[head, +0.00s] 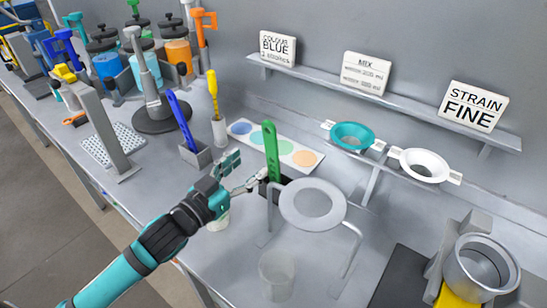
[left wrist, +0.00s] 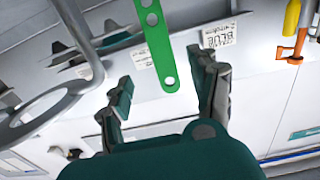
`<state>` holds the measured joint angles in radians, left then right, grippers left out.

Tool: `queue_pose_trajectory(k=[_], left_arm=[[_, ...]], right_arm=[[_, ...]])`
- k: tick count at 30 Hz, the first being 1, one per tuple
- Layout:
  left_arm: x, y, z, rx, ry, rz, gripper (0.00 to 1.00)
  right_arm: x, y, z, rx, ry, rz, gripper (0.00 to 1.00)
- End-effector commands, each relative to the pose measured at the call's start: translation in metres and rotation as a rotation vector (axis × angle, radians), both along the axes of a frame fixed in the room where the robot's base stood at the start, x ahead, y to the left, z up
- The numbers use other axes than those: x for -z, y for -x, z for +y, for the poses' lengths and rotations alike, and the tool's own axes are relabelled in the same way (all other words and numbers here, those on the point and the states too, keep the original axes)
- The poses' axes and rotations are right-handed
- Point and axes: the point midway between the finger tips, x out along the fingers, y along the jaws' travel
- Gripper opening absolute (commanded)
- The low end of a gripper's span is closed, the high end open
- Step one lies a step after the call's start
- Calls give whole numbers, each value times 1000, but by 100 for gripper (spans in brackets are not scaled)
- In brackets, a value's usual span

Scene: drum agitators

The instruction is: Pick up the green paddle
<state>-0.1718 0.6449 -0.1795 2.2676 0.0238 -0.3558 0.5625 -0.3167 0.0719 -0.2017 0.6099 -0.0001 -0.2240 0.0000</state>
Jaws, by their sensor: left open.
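The green paddle (head: 270,150) stands upright in a small dark holder (head: 292,187) near the middle of the bench. My left gripper (head: 244,173) is open and empty, just to the left of the paddle in the head view. In the left wrist view the green paddle (left wrist: 154,40) hangs in line with the gap between the spread fingers of my left gripper (left wrist: 160,80). Its holed end lies near the fingertips. I see no clear contact. The right gripper does not show.
A round ring stand (head: 325,198) is close on the right, with a clear beaker (head: 277,274) below it. A blue paddle (head: 182,118) in a grey holder (head: 196,155) and a yellow-handled tool (head: 213,93) stand to the left. A palette card (head: 262,138) lies behind.

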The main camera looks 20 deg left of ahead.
Motion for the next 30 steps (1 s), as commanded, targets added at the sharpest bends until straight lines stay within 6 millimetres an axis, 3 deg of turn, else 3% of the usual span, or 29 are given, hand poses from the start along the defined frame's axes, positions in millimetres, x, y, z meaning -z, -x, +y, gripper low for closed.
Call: queue_pose_trajectory(k=[4, 11, 21, 30], left_arm=[[-4, -28, -10, -1, 1, -2, 62], [0, -44, -15, -1, 0, 1, 62], [6, -86, -28, -1, 1, -1, 62], [9, -92, -30, 0, 0, 0, 62]], right_arm=[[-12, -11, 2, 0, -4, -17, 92], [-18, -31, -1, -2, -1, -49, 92], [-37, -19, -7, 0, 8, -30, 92], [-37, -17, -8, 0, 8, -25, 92]])
